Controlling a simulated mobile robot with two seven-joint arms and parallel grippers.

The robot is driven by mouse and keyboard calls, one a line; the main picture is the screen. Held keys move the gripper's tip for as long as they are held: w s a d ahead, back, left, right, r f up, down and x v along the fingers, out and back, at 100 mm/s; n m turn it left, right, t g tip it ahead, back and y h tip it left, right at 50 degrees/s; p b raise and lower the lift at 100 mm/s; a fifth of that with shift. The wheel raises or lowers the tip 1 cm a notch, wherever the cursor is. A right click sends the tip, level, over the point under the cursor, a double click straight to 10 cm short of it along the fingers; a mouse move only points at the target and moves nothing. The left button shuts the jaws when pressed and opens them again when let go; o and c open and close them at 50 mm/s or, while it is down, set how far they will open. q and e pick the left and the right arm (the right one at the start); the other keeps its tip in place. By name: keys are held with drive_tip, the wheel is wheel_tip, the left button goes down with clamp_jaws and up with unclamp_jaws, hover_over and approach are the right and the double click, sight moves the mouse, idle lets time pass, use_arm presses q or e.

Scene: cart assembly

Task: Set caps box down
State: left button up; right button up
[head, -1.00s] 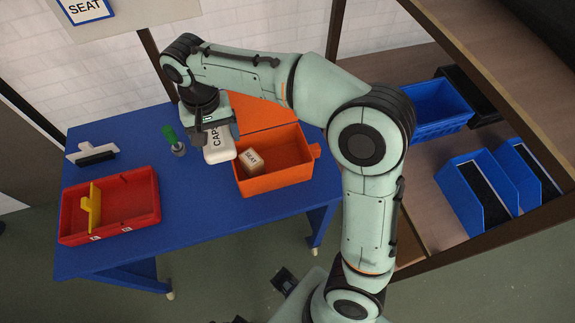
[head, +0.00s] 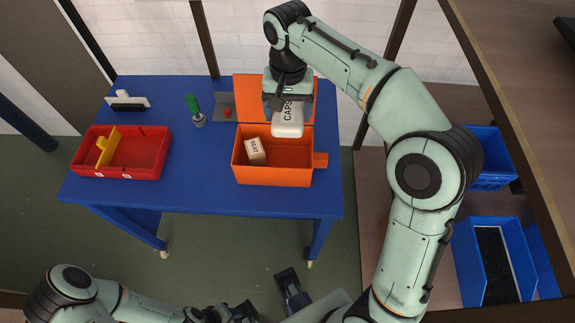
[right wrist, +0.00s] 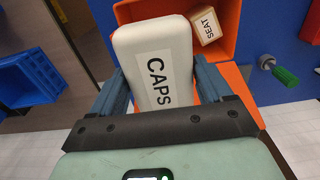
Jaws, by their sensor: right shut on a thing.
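The caps box (head: 288,124) is a white rounded box with a black CAPS label. My right gripper (head: 287,102) is shut on it, with a finger on each side in the right wrist view (right wrist: 157,88). The caps box (right wrist: 152,62) is in front of the open lid and overlaps the back right rim of the orange toolbox (head: 272,177); its exact height is unclear. A small SEAT box (head: 255,151) lies inside the toolbox at the left. My left arm (head: 140,304) is at the bottom of the head view; its gripper's jaws are not clear.
On the blue table (head: 210,200) are a red tray (head: 140,164) with a yellow divider, a green-handled tool (head: 194,108) and a white-and-black brush-like item (head: 127,102). Blue bins (head: 492,262) stand on the shelf at right. The toolbox's right front interior is bare.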

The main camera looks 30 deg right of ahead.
drive_tip(key=shift+d+f, duration=0.1)
drive_tip(key=shift+d, duration=0.05)
drive_tip(key=b, duration=0.3)
hover_over(289, 165)
wheel_tip(289, 165, down, 15)
drive_tip(key=shift+r, duration=0.1)
drive_tip(key=shift+f+b, duration=0.45)
drive_tip(key=shift+f, duration=2.05)
drive_tip(key=shift+f, duration=0.15)
drive_tip(key=o, duration=0.8)
drive_tip(key=shift+o, duration=0.2)
wheel_tip(289, 165, up, 12)
drive_tip(key=p, duration=0.2)
drive_tip(key=shift+r, duration=0.2)
